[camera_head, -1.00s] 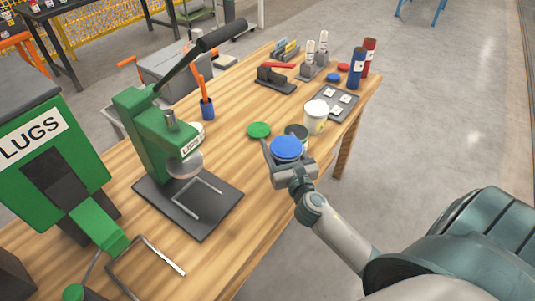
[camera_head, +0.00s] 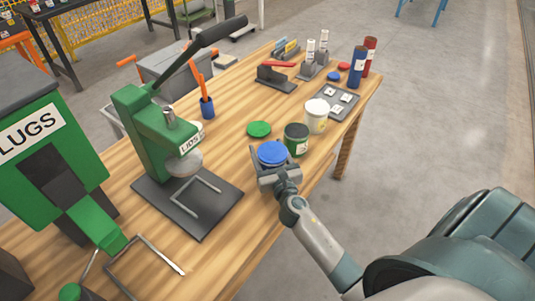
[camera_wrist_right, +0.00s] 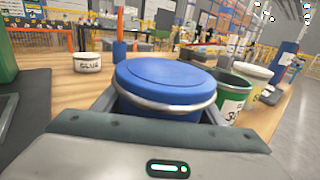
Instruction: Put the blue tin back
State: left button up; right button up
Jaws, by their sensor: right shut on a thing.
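The blue tin (camera_head: 272,152) is a round tin with a blue lid, upright at the front right part of the wooden table. In the right wrist view the blue tin (camera_wrist_right: 165,85) fills the middle, with a silver rim below its lid. My right gripper (camera_head: 270,163) is shut on it, a finger on each side of the tin; the fingers also show in the right wrist view (camera_wrist_right: 160,112). I cannot tell whether the tin's base touches the table. My left gripper is not in view.
A green open tin (camera_head: 296,139) stands just right of the blue tin, and a white-topped tin (camera_head: 316,116) is behind it. A green lid (camera_head: 259,129) lies on the table (camera_head: 235,150). The green press (camera_head: 150,135) stands to the left on a dark base plate (camera_head: 185,205).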

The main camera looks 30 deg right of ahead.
jog(key=shift+f, duration=0.55)
jog(key=shift+f, duration=0.15)
jog(key=o, duration=2.1)
jog(key=shift+c, duration=0.2)
